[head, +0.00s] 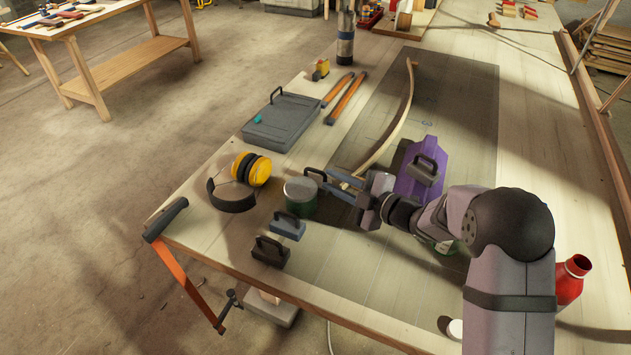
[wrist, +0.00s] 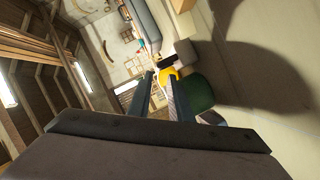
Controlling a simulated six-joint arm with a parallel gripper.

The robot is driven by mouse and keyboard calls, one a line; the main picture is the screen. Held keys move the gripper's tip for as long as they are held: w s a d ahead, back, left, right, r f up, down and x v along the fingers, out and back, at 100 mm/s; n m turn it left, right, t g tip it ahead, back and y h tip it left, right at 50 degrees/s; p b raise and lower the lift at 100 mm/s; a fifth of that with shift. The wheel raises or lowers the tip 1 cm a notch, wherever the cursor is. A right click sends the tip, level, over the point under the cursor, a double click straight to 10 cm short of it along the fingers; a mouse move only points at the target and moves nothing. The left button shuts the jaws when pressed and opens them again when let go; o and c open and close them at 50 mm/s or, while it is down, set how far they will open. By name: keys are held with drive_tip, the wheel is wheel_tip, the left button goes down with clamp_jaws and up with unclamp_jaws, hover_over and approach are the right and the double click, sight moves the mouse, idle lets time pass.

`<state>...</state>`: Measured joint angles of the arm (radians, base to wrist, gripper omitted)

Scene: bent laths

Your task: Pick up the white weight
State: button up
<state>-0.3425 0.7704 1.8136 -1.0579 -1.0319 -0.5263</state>
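I cannot make out a plainly white weight in either view. In the head view, handled weights stand on the bench: a blue-grey one (head: 288,227) and a black one (head: 270,252) near the front edge, and a dark grey one (head: 424,170) at the purple piece. My gripper (head: 322,181) is low over the bench, pointing left, close beside the green tin (head: 300,197). In the wrist view its two fingers (wrist: 162,78) are apart with nothing held between them. The tin (wrist: 198,92) shows right of the fingers.
Yellow earmuffs (head: 252,169) lie left of the tin. A bent lath (head: 397,125) curves behind my gripper. A grey case (head: 283,122) lies at the left edge. A purple piece (head: 411,187) and a red bottle (head: 571,279) are to the right.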

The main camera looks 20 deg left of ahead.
sight(320, 172)
drive_tip(key=shift+p+x, duration=1.15)
drive_tip(key=shift+x, duration=1.8)
drive_tip(key=shift+w+d, duration=0.1)
clamp_jaws()
drive_tip(key=shift+w+r, duration=0.1)
drive_tip(key=shift+r, duration=0.1)
